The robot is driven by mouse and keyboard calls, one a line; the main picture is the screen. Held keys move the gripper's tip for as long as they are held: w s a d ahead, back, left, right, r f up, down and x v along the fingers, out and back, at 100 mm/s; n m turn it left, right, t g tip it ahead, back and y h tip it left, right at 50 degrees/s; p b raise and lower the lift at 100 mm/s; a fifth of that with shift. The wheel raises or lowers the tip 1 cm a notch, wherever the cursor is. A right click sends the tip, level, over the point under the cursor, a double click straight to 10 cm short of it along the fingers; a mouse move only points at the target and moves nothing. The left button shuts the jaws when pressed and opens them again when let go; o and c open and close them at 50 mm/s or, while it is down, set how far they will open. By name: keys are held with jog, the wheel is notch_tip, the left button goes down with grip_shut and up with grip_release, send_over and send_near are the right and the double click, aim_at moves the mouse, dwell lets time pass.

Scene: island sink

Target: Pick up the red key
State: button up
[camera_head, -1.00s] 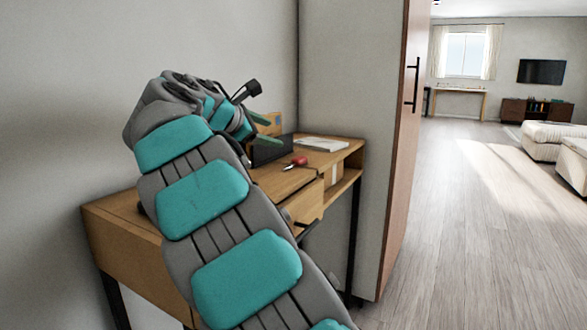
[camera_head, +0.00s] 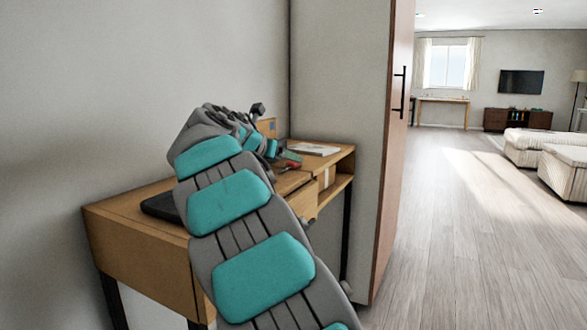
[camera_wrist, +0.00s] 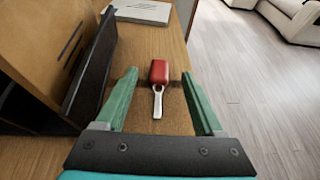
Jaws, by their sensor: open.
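The red key (camera_wrist: 158,76) has a red head and a silver shank. It lies on the wooden desk (camera_wrist: 142,43), with its shank pointing towards my gripper in the wrist view. My gripper (camera_wrist: 160,82) is open, its two green fingers on either side of the key, with clear gaps to it. Nothing is held. In the head view a small part of the red key (camera_head: 293,166) shows beside my gripper (camera_head: 283,158), partly hidden by it.
A black upright panel (camera_wrist: 92,66) stands close to the left finger. A white book or laptop (camera_wrist: 143,11) lies at the far end of the desk. The desk's right edge drops to open floor (camera_wrist: 245,70). A tall cabinet (camera_head: 396,150) stands right of the desk.

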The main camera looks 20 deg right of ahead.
aim_at(291, 162)
jog(key=shift+w+d+f+b, duration=0.3)
jog(key=shift+w+d+f, duration=0.4)
jog(key=shift+d+f, duration=0.25)
jog(key=shift+w+d, duration=0.2)
jog(key=shift+d, duration=0.2)
jog(key=shift+c, duration=0.2)
grip_shut()
